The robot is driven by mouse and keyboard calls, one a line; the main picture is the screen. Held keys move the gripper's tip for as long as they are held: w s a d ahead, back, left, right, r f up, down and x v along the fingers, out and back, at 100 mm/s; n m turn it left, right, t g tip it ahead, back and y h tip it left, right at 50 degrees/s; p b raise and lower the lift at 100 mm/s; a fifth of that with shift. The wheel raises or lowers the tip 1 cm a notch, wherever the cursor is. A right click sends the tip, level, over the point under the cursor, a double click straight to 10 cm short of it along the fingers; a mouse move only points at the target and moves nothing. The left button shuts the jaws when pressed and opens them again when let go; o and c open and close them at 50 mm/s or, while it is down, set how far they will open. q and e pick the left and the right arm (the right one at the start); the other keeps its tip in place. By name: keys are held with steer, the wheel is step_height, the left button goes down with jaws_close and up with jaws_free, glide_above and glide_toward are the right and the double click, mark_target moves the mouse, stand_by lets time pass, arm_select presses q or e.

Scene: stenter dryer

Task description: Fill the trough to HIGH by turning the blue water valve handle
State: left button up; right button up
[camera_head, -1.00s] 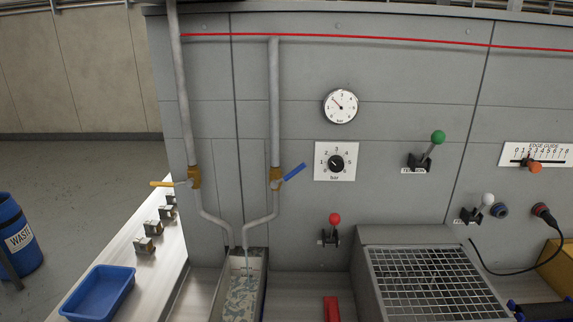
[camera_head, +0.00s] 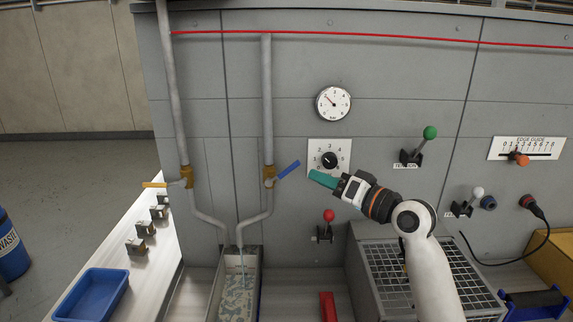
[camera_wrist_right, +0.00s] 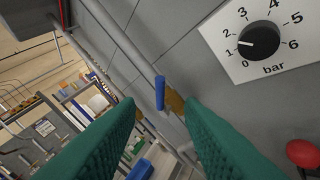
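The blue water valve handle (camera_head: 289,169) points up and right from its brass valve body (camera_head: 269,175) on the right-hand grey pipe. Below that pipe stands the trough (camera_head: 257,285), with a mottled blue-white surface inside; a thin stream seems to fall into it. My right gripper (camera_head: 314,176), with green fingers, is just right of the handle and appears apart from it. In the right wrist view its fingers are spread and empty, and the blue handle (camera_wrist_right: 160,92) shows beyond the gap between the tips. My left gripper is not in view.
A blue tray (camera_head: 92,294) lies at lower left. A metal grid (camera_head: 385,285) is under my right arm.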

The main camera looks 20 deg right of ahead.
mark_target(294, 169)
steer(key=p+x, duration=0.3)
steer(key=x, duration=0.6)
steer(key=shift+w+a, duration=0.2)
steer(key=shift+a, duration=0.05)
steer(key=shift+x, duration=0.95)
steer(key=shift+f, duration=0.2)
jaws_close()
